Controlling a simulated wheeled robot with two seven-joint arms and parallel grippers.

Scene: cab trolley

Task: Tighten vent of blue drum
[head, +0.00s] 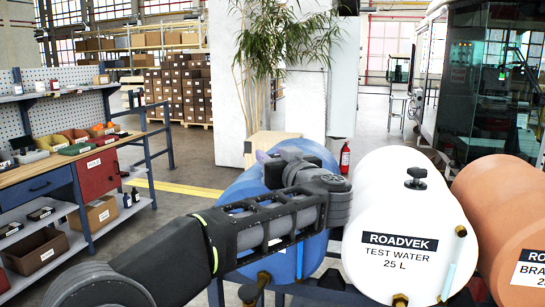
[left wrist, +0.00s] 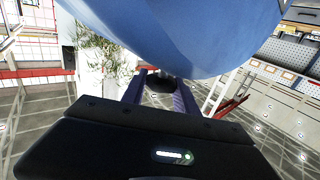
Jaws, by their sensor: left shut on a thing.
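The blue drum (head: 236,190) lies on its side at the left of the drum row, largely covered by my left arm in the head view. In the left wrist view the drum (left wrist: 190,35) fills the top. Its vent appears there as a dark round knob (left wrist: 160,84) between two purplish fingers. My left gripper (head: 266,158) is over the top of the drum, with its fingers pointing left. In the left wrist view the gripper (left wrist: 158,92) is shut on the vent knob. The vent is hidden in the head view. My right gripper is not in view.
A white drum (head: 380,215) marked test water, with a black vent knob (head: 415,178), stands close right of the blue one. An orange drum (head: 505,205) is beyond it. A workbench (head: 55,172) with bins is at left. Floor behind is open.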

